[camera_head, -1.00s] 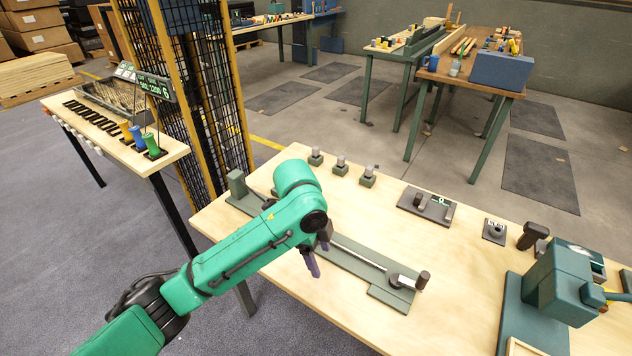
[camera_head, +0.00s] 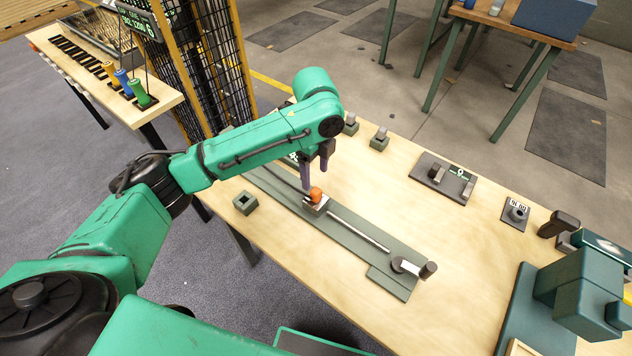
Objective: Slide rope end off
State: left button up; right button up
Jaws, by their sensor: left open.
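The knob stands on a small pale metal block (camera_head: 316,206) on a long green-grey base plate (camera_head: 340,240). A thin metal rod (camera_head: 358,232) runs from the block to a dark-ended clamp with a white label (camera_head: 408,267) at the plate's right end. My forearm hides part of the plate's far left end. I cannot make out a rope end. My right gripper is out of view.
On the wooden bench are a square green-grey socket (camera_head: 245,203), small capped blocks (camera_head: 380,138), a dark plate with fittings (camera_head: 443,178) and a teal machine (camera_head: 580,290) at right. Bare wood lies between the base plate and the back fittings.

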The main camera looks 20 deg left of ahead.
aim_at(316, 190)
pick_arm(q)
jog(key=f, duration=0.5)
jog(key=shift+w, duration=0.3)
notch_tip(316, 190, down, 3)
jog(key=shift+w+f, duration=0.1)
jog(key=shift+f, duration=0.5)
grip_shut()
notch_tip(316, 190, up, 4)
jog(key=p, duration=0.4)
jog(key=shift+f+p, duration=0.1)
jog(key=shift+p, duration=0.2)
jog(key=shift+r+p, duration=0.55)
jog(key=shift+p, duration=0.05)
jog(key=shift+r+p, duration=0.4)
jog(key=shift+p, duration=0.05)
jog(key=shift+f, duration=0.1)
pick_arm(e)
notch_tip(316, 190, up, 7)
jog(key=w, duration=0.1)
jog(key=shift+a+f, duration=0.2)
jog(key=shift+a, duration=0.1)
